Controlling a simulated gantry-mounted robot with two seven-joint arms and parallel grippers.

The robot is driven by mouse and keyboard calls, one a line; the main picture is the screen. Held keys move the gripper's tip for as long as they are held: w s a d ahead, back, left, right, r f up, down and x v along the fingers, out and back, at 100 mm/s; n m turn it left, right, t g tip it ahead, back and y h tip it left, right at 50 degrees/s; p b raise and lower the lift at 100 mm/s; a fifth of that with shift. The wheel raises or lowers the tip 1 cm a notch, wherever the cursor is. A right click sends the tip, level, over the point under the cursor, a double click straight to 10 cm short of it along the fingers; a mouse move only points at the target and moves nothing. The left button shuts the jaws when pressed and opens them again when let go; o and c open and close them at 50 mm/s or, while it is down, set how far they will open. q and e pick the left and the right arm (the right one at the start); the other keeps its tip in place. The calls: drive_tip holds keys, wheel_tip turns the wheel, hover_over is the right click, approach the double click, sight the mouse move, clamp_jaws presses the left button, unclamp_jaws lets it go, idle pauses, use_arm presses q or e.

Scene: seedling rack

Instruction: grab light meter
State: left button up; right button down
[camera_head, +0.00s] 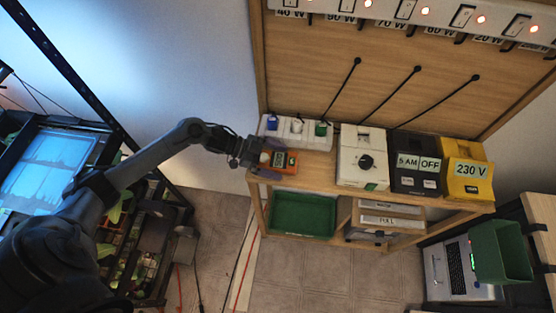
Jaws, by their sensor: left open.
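A small orange device with a dark face and a pale display, which looks like the light meter (291,162), lies at the left end of the wooden bench top. My left gripper (268,159) reaches in from the left and is open at the device's left end. Its fingers cover part of that end, and I cannot tell whether they touch it. My right gripper is not in view.
Behind the meter stands a white strip (297,131) with blue, white and green plugs. To the right are a white box with a dial (362,158), a black timer (416,164) and a yellow 230 V box (467,170). A green tray (302,214) sits below.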

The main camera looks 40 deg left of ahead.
use_arm(q)
drive_tip(key=shift+c, duration=0.5)
drive_tip(key=c, duration=0.9)
drive_tip(key=shift+c, duration=1.1)
drive_tip(key=shift+r, duration=0.15)
